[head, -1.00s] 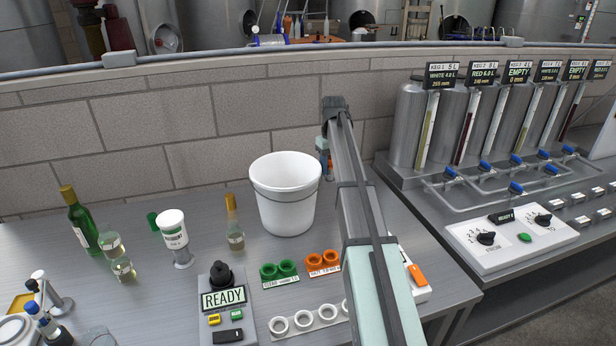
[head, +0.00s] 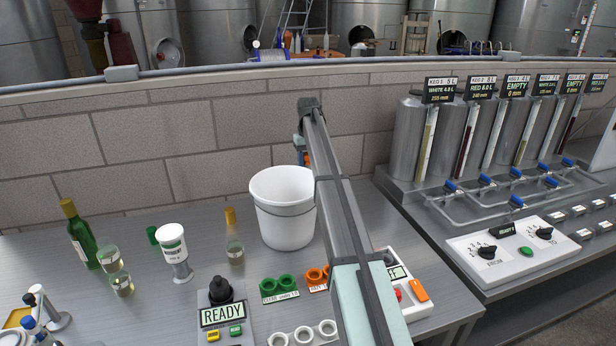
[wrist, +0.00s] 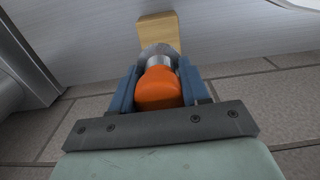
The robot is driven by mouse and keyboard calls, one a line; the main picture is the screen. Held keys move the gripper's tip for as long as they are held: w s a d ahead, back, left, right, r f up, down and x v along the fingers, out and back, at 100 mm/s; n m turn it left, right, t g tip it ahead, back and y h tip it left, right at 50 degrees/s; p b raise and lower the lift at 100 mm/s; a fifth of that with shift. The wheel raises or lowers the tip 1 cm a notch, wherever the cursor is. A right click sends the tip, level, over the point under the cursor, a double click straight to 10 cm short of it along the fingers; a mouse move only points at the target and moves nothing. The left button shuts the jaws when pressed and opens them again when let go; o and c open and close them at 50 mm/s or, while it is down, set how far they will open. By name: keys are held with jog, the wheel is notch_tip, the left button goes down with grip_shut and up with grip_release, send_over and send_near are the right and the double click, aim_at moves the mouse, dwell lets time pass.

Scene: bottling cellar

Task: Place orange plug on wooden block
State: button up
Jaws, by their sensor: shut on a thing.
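My gripper (wrist: 159,84) is shut on the orange plug (wrist: 158,90), whose orange body sits between the two blue fingers. A grey metal part shows at the plug's far end. The wooden block (wrist: 158,28) is beyond the plug in the wrist view, partly covered by that metal end; I cannot tell whether they touch. In the head view a bit of the orange plug (head: 307,159) shows by my gripper, above and behind the white bucket. The wooden block does not show in the head view.
The white bucket (head: 284,222) stands just in front of my gripper, below my arm. The keg stand (head: 470,214) is at right. A brick wall (head: 190,165) runs behind.

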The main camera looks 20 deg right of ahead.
jog(key=shift+f, duration=2.6)
jog(key=shift+f, duration=0.15)
jog(key=o, duration=1.1)
notch_tip(320, 180, up, 12)
jog(key=shift+r, duration=0.2)
